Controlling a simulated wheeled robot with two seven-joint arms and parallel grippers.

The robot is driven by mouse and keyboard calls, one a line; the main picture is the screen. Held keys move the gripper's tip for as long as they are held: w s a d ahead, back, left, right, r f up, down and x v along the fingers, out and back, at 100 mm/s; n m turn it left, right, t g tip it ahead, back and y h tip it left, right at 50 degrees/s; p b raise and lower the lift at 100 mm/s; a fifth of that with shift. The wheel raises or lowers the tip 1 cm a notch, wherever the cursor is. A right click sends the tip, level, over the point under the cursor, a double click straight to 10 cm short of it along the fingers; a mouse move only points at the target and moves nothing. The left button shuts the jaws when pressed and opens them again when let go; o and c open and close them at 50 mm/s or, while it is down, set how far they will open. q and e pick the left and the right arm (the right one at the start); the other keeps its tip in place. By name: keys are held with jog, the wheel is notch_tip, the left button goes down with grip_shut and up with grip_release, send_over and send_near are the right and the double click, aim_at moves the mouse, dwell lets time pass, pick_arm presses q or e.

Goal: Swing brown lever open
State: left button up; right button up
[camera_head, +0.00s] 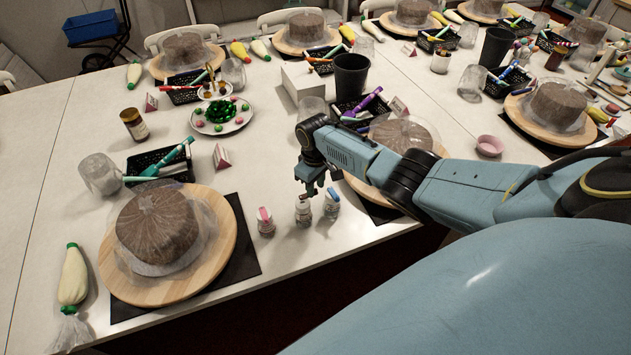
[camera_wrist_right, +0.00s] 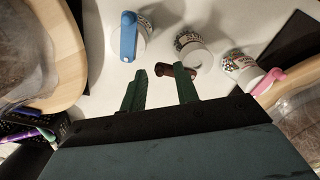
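The brown lever (camera_wrist_right: 166,70) is a short dark red-brown bar on the middle small bottle (camera_wrist_right: 193,52) in the wrist view. In the head view this bottle (camera_head: 303,215) stands between two others, and its lever is hidden by my gripper. My right gripper (camera_head: 309,190) is just above it. In the wrist view its two green fingers (camera_wrist_right: 160,85) are apart, with the lever just beyond their tips, nearer the right finger. I cannot tell whether they touch. My left gripper is not in view.
A bottle with a blue lever (camera_head: 332,204) stands close on the right and one with a pink lever (camera_head: 265,222) on the left. A wrapped cake on a wooden turntable (camera_head: 225,240) is farther left. The table's front edge is close below the bottles.

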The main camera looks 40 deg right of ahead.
jog(key=shift+r, duration=0.55)
notch_tip(320, 180, up, 12)
jog(key=p, duration=0.2)
jog(key=shift+r, duration=0.15)
jog(key=shift+a, duration=0.1)
